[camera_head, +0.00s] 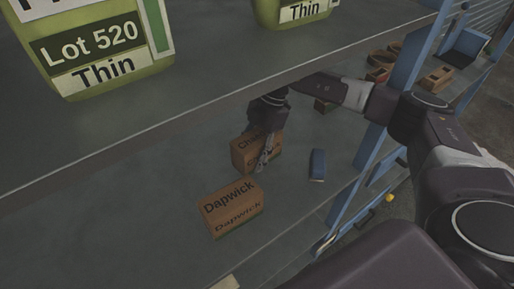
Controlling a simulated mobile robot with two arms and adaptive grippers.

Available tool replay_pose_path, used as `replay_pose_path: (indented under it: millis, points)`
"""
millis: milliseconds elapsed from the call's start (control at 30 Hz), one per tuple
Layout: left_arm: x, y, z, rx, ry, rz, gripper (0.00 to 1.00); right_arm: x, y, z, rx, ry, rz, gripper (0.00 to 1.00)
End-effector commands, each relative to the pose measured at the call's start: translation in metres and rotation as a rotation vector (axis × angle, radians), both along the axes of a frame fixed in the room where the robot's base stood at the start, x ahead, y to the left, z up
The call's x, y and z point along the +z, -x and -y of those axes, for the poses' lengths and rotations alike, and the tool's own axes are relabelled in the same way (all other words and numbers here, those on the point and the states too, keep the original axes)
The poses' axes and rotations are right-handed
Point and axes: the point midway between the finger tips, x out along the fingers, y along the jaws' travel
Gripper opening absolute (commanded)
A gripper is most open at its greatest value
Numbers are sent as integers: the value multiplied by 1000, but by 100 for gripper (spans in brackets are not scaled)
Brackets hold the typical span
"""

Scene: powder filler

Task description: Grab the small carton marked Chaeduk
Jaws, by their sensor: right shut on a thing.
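The small brown carton (243,153) stands on the lower shelf. Its top lettering begins "Ch", and the rest is hidden by my gripper. My right gripper (264,158) reaches down from above and is shut on this carton at its right side. The carton appears to rest on the shelf or very close to it; I cannot tell if it is lifted. My left gripper is not in view.
A second brown carton marked Dapwick (233,208) stands just in front. A small blue object (317,165) lies to the right. A blue shelf post (378,150) stands right of my gripper.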

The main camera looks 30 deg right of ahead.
Motion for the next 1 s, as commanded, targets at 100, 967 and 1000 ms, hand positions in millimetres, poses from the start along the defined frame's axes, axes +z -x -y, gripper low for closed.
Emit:
replay_pose_path:
  millis: [100, 967, 1000]
  points:
    - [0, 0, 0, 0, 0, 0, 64, 0, 0, 0, 0, 0, 1, 12]
    - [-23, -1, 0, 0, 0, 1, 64, 93, -2, 0, 0, -1, 7, 7]
    - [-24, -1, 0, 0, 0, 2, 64, 97, -1, 0, 1, -2, 5, 7]
